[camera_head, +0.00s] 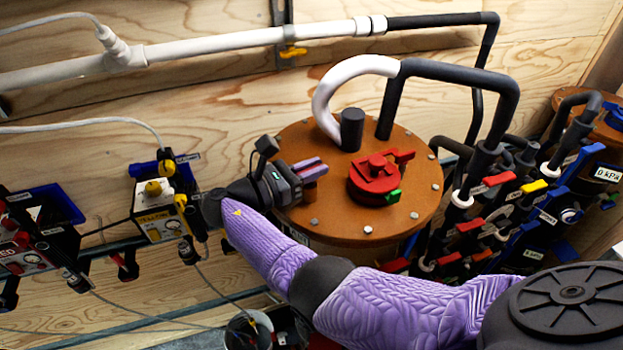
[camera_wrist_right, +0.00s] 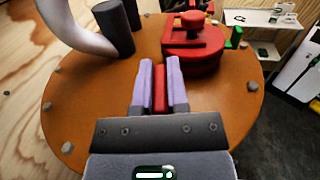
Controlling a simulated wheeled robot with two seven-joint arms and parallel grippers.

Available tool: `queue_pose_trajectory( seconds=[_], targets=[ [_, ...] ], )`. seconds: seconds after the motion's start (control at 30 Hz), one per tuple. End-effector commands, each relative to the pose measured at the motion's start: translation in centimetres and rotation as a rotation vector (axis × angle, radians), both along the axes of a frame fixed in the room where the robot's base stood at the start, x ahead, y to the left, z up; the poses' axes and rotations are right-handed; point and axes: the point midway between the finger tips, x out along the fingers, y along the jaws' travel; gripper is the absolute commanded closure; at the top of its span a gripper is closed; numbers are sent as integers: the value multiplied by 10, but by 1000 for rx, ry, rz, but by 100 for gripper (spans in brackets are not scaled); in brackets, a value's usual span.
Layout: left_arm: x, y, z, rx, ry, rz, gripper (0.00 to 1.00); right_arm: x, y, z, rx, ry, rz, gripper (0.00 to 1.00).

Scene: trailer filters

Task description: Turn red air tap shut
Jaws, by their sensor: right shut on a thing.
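My right gripper (camera_head: 312,170) reaches in over the round orange-brown lid from the left, with its two purple fingers close together. In the right wrist view the fingers (camera_wrist_right: 160,85) are shut on a narrow red bar (camera_wrist_right: 160,92). A red fitting (camera_head: 374,182) with a raised knob and a small green tab sits on the lid just beyond the fingertips; it also shows in the right wrist view (camera_wrist_right: 195,42). I cannot tell whether the bar joins this fitting. Several small red tap levers (camera_head: 500,178) show on the manifold at right. My left gripper is not in view.
The bolted lid (camera_head: 415,215) carries a black post (camera_head: 352,130) and a white curved pipe (camera_head: 335,88) behind the gripper. Black pipes crowd the right side. Boxes with cables (camera_head: 160,215) hang on the plywood wall at left.

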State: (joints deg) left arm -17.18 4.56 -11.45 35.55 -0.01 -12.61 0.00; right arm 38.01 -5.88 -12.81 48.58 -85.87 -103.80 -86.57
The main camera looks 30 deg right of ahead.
Motion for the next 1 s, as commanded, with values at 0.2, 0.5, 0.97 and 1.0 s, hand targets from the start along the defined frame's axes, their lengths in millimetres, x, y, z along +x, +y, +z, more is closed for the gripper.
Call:
queue_pose_trajectory(
  seconds=[0.2,0.5,0.97,1.0],
  targets=[
    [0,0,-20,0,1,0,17,0,0,-2,-1,-1,-98,100],
    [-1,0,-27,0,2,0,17,-1,0,0,-1,-1,-155,100],
    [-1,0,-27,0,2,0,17,-1,0,1,-1,-1,-161,71],
    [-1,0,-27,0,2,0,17,-1,0,1,-1,-1,-160,63]
  ],
)
